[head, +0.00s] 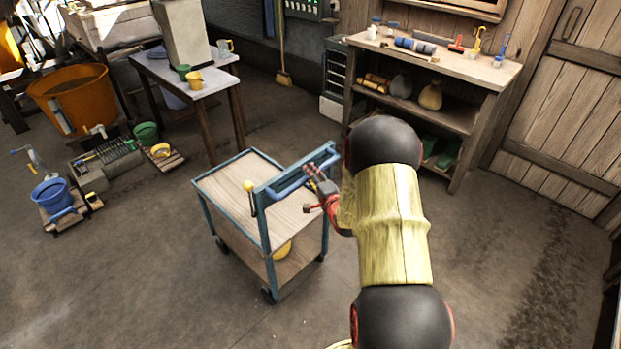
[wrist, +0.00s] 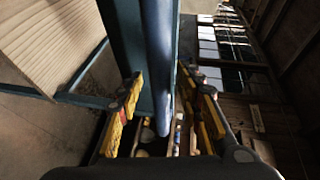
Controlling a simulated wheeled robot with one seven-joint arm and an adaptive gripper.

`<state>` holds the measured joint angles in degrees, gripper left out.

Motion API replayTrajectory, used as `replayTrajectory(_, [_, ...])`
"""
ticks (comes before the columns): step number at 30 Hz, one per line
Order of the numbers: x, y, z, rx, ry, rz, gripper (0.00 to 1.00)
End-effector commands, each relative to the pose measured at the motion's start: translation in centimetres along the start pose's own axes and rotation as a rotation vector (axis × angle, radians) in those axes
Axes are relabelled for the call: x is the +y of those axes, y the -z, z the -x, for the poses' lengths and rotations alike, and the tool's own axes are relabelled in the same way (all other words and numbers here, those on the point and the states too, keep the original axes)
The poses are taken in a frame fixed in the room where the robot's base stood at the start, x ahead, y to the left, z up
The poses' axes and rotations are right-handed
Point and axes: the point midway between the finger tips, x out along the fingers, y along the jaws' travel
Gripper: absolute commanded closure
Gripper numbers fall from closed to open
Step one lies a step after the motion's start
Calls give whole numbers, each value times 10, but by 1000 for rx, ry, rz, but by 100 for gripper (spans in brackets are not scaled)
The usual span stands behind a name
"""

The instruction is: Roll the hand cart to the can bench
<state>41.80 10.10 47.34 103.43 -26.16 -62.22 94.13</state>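The hand cart (head: 240,195) stands on the floor in mid-view, with blue metal frame, wooden shelves and a raised blue handle at its right end. My gripper (head: 322,190) is at this handle. In the wrist view, the blue handle bar (wrist: 160,60) runs between the two yellow-tipped fingers (wrist: 160,85). The fingers look apart, with narrow gaps beside the bar; I see no clear contact. A small table (head: 215,82) with green, yellow and grey cups stands behind the cart. A wooden workbench (head: 490,75) with tools stands at the back right. Which is the can bench I cannot tell.
An orange tub (head: 75,97), a low rack of tools (head: 105,160) and a blue bucket (head: 52,194) are on the left floor. A broom (head: 283,75) leans on the back wall. The floor is clear left of the cart and between cart and workbench.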

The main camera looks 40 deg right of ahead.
Motion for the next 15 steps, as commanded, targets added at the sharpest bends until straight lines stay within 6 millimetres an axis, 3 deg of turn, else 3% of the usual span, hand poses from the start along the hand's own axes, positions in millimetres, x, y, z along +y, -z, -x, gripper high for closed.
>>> replayTrajectory(9, [0,0,-3,0,0,0,64])
replayTrajectory(15, [0,0,-3,0,0,1,75])
